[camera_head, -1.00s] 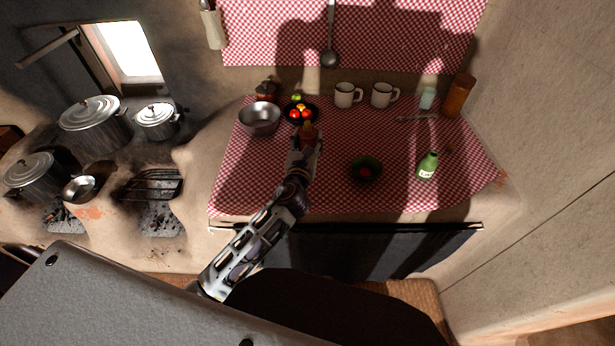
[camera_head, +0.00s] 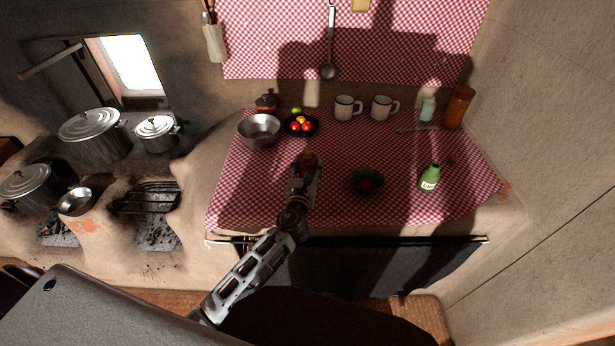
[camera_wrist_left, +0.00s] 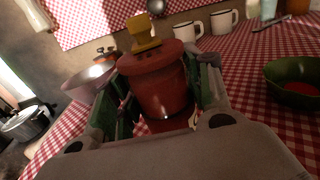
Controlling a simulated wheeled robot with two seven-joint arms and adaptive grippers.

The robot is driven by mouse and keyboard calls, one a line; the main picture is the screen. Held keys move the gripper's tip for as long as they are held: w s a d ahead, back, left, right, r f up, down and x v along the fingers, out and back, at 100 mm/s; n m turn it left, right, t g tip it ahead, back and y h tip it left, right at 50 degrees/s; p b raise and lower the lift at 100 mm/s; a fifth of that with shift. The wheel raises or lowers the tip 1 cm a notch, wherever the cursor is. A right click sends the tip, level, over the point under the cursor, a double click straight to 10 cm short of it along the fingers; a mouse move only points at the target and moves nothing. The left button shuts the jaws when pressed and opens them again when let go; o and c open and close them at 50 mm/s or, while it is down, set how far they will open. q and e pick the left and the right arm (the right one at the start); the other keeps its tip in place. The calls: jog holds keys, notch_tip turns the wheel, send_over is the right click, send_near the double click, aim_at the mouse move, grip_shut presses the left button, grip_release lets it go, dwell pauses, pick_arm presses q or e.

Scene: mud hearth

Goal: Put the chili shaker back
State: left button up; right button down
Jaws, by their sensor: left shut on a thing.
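My left gripper (camera_head: 306,170) is shut on the chili shaker, a small red-brown pot with a lid and a yellowish knob. In the left wrist view the shaker (camera_wrist_left: 158,80) stands roughly upright between the two fingers (camera_wrist_left: 160,100). In the head view the shaker (camera_head: 308,158) shows at the gripper's tip, over the middle-left of the checked counter cloth (camera_head: 250,195). I cannot tell whether its base touches the cloth. My right gripper is not in view.
A steel bowl (camera_head: 259,131), a dark plate of tomatoes (camera_head: 300,125) and a small brown pot (camera_head: 266,103) stand behind. Two mugs (camera_head: 347,107) are at the back. Cloth left of the gripper is clear.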

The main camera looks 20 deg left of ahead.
pick_arm(q)
jog(key=shift+f, duration=0.4)
jog(key=shift+f+b, duration=0.6)
jog(key=shift+f, duration=0.9)
jog(key=o, duration=1.1)
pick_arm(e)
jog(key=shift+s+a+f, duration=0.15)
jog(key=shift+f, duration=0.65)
